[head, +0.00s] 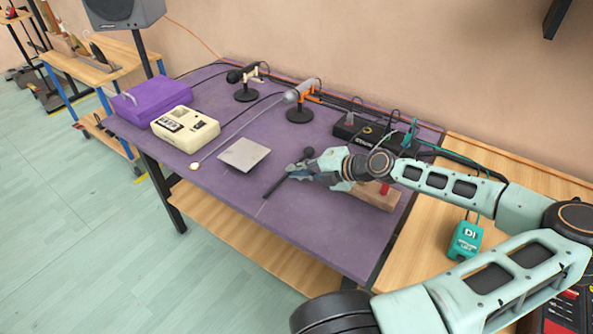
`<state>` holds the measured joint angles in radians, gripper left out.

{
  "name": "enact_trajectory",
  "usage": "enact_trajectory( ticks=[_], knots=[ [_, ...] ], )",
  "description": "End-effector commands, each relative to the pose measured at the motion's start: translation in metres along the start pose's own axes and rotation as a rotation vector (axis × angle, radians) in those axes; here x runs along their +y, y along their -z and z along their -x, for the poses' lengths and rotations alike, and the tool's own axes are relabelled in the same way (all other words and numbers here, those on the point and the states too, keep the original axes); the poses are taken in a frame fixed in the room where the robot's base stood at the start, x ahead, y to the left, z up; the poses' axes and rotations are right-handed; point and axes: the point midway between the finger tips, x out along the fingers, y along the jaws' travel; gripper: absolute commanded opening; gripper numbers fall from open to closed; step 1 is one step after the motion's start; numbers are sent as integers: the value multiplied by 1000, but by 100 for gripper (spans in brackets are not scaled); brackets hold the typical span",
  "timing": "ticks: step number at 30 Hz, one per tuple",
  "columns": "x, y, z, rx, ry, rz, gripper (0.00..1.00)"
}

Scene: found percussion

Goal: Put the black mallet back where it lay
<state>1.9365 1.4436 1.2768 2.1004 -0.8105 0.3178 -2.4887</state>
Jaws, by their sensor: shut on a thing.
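My gripper (293,173) is at the front right part of the purple table (225,190), low over its top. It is shut on the black mallet (276,186). The mallet's thin dark handle slants down to the left from the jaws, toward the table's front edge. A dark round end shows just above and beyond the jaws. The jaws hide the middle of the mallet. I cannot tell whether the mallet touches the table top.
A grey square plate (244,154) lies left of my gripper. A wooden block (372,197) is to its right, partly behind my arm. A beige device (185,129), a purple box (152,100), two microphone stands (246,93) (300,112) and a black box (365,138) stand farther back.

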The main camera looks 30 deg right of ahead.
Motion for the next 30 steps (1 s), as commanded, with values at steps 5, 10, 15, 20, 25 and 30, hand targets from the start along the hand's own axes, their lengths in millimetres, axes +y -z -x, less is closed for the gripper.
enact_trajectory(
  ticks=[5, 10, 15, 20, 25, 30],
  knots=[
    [-1, 0, 0, 0, 1, 0, 0],
    [-3, 0, -1, 1, 1, 0, 0],
    [-4, 0, -2, 1, 3, 0, 0],
    [-4, 1, -1, 2, 4, -1, 0],
    [-5, 1, -2, 2, 5, -1, 16],
    [-4, 1, -2, 3, 4, -1, 27]
  ],
)
